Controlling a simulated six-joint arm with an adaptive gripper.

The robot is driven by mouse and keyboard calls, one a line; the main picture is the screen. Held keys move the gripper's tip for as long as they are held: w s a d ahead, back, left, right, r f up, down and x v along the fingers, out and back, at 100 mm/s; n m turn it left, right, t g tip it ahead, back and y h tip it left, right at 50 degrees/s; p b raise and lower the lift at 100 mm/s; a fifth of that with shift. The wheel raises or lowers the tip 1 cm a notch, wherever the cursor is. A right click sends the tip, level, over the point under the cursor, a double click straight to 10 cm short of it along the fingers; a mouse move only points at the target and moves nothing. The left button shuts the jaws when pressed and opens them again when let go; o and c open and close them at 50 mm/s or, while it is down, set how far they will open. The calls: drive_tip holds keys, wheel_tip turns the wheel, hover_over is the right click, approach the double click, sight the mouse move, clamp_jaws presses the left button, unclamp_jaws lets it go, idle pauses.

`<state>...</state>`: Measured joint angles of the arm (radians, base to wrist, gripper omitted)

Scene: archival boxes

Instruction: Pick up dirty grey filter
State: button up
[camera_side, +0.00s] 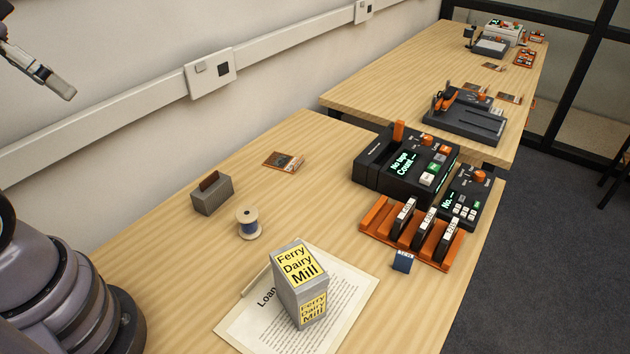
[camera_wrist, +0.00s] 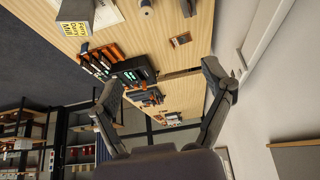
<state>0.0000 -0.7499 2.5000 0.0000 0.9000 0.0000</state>
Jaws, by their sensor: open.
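I cannot make out anything that is clearly a dirty grey filter in either view. A small grey block with a brown piece in its top (camera_side: 211,195) stands on the near table, left of the thread spool; I cannot tell what it is. In the wrist view, the two fingers of my gripper (camera_wrist: 163,83) are spread apart with nothing between them. In the side view, part of my arm's end shows at the top left, above the table and well away from the objects on it.
A grey box labelled "Ferry Dairy Mill" (camera_side: 300,285) stands on a paper sheet (camera_side: 350,285). A thread spool (camera_side: 249,224), an orange rack (camera_side: 440,262), a black counter device (camera_side: 405,165) and a small brown card (camera_side: 283,161) share the table. The left part of the tabletop is mostly clear.

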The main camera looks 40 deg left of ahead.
drive_tip(key=t, duration=0.5)
hover_over(217, 179)
wheel_tip(217, 179, down, 27)
drive_tip(key=s+f+t, duration=0.1)
drive_tip(key=s+f, duration=0.1)
drive_tip(key=s+f+t, duration=0.1)
drive_tip(key=s+f, duration=0.1)
drive_tip(key=f, duration=0.1)
drive_tip(key=s+f+n+y, duration=0.1)
drive_tip(key=s+f, duration=0.1)
drive_tip(key=f, duration=0.1)
drive_tip(key=shift+d+f+t, duration=0.15)
drive_tip(key=shift+f+t, duration=0.05)
drive_tip(key=shift+t, duration=0.2)
drive_tip(key=x, duration=0.7)
drive_tip(key=shift+w, duration=0.15)
drive_tip(key=c, duration=1.2)
drive_tip(key=shift+c, duration=0.2)
